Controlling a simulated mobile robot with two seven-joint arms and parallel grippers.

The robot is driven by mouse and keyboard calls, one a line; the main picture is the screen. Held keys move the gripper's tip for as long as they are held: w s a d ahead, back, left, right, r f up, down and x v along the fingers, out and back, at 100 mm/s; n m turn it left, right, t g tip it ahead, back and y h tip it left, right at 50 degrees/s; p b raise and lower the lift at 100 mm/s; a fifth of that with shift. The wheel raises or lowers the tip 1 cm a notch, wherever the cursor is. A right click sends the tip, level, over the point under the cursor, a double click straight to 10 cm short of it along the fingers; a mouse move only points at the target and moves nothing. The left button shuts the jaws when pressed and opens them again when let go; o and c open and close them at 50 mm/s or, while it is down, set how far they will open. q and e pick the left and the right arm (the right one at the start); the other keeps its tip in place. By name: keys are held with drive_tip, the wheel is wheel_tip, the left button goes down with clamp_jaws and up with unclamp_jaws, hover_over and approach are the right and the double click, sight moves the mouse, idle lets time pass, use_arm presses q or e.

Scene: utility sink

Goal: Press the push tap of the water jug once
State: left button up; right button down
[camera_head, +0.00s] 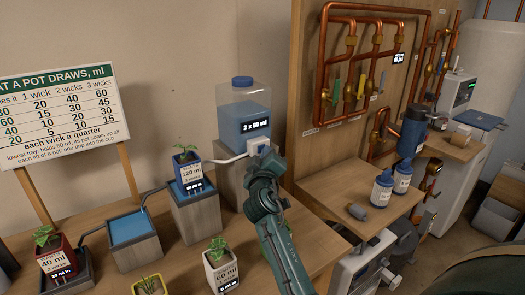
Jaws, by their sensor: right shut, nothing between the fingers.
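The water jug (246,98) is a clear square container with a dark blue cap and blue water. It stands on a grey block (232,181) at the back of the table, with a small display on its front. Its white push tap (257,146) shows low on the front, partly hidden by my gripper. My right gripper (266,154) is shut and empty, right at the tap and in front of it. I cannot tell whether it touches the tap. My left gripper is not in view.
Stepped blue water trays (132,228) and potted plants (193,170) stand left of my arm, with a sign (58,112) behind. A wooden panel (300,80) with copper pipes rises on the right. Blue bottles (381,187) stand on a shelf at the right.

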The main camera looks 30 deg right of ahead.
drive_tip(key=shift+s, duration=0.45)
drive_tip(key=shift+s+p, duration=0.3)
drive_tip(key=shift+s, duration=0.05)
drive_tip(key=shift+s, duration=0.1)
drive_tip(key=s, duration=0.1)
drive_tip(key=s+p, duration=0.1)
drive_tip(key=s, duration=0.2)
drive_tip(key=shift+s+d+p, duration=0.25)
drive_tip(key=shift+s+p, duration=0.1)
drive_tip(key=shift+s, duration=0.05)
idle(0.6)
